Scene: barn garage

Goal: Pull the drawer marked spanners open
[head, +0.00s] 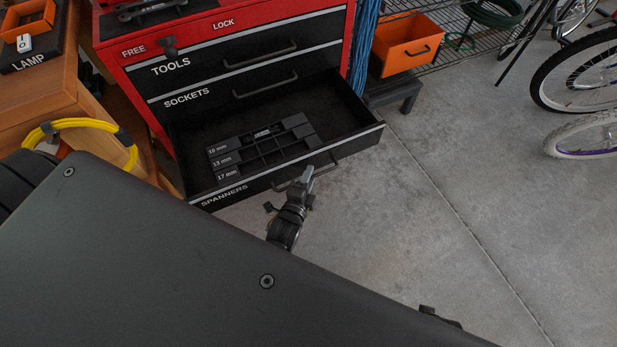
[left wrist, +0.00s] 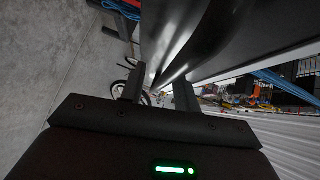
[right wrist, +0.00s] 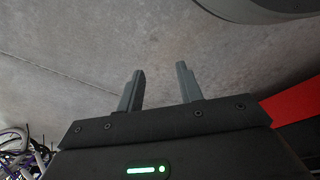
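The drawer marked SPANNERS (head: 224,197) is pulled well out of the red chest, below the SOCKETS drawer. My right gripper (right wrist: 160,72) is open and empty above grey floor in the right wrist view.
The closed TOOLS (head: 230,66) and SOCKETS (head: 225,100) drawers are above, with a FREE/LOCK knob (head: 168,47) on the chest. A wooden bench (head: 35,110) stands left. An orange bin (head: 405,47) and bicycles (head: 585,85) are right. Floor ahead of the drawer is clear.

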